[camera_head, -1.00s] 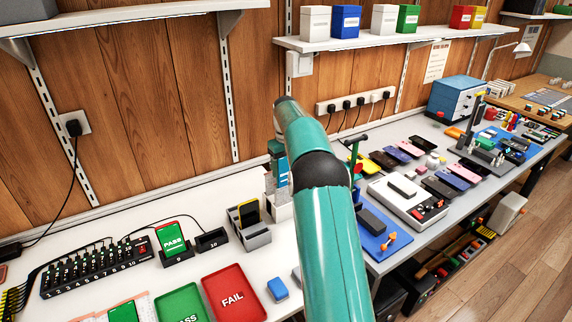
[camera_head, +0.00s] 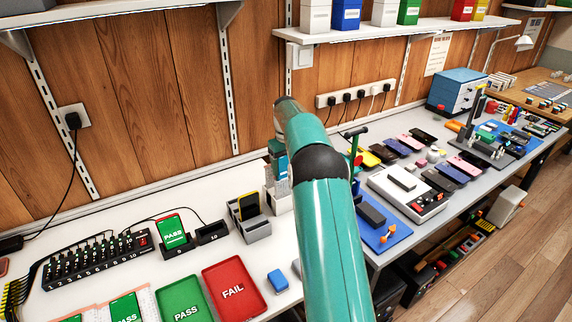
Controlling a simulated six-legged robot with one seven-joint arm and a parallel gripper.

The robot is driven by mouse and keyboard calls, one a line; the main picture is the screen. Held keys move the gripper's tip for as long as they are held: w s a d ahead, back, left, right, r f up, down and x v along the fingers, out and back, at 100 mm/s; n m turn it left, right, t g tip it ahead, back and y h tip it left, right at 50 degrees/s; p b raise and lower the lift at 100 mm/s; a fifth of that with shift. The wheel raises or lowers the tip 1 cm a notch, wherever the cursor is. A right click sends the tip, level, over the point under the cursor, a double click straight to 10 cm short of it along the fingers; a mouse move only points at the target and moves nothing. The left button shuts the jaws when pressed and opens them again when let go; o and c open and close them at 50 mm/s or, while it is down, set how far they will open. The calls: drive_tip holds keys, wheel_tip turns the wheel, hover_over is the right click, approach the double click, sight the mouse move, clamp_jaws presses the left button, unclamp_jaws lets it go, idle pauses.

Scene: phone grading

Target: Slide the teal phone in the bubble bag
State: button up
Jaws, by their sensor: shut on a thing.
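My teal arm (camera_head: 335,230) rises through the middle of the picture. My gripper is not in view. A phone with a green PASS screen (camera_head: 172,231) stands upright in dock 9. A white holder with teal and grey contents (camera_head: 278,165) stands left of my arm, partly hidden. I cannot identify the teal phone for certain.
A green PASS tray (camera_head: 187,297) and a red FAIL tray (camera_head: 232,287) lie at the front. A blue block (camera_head: 278,281) is beside them. A grey stand (camera_head: 256,228) holds a dark phone with yellow. Several phones and a blue mat (camera_head: 382,226) fill the right bench.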

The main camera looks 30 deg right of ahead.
drive_tip(key=shift+f, duration=0.1)
idle(0.3)
drive_tip(key=shift+f, duration=0.8)
drive_tip(key=o, duration=1.2)
drive_tip(key=shift+r, duration=3.5)
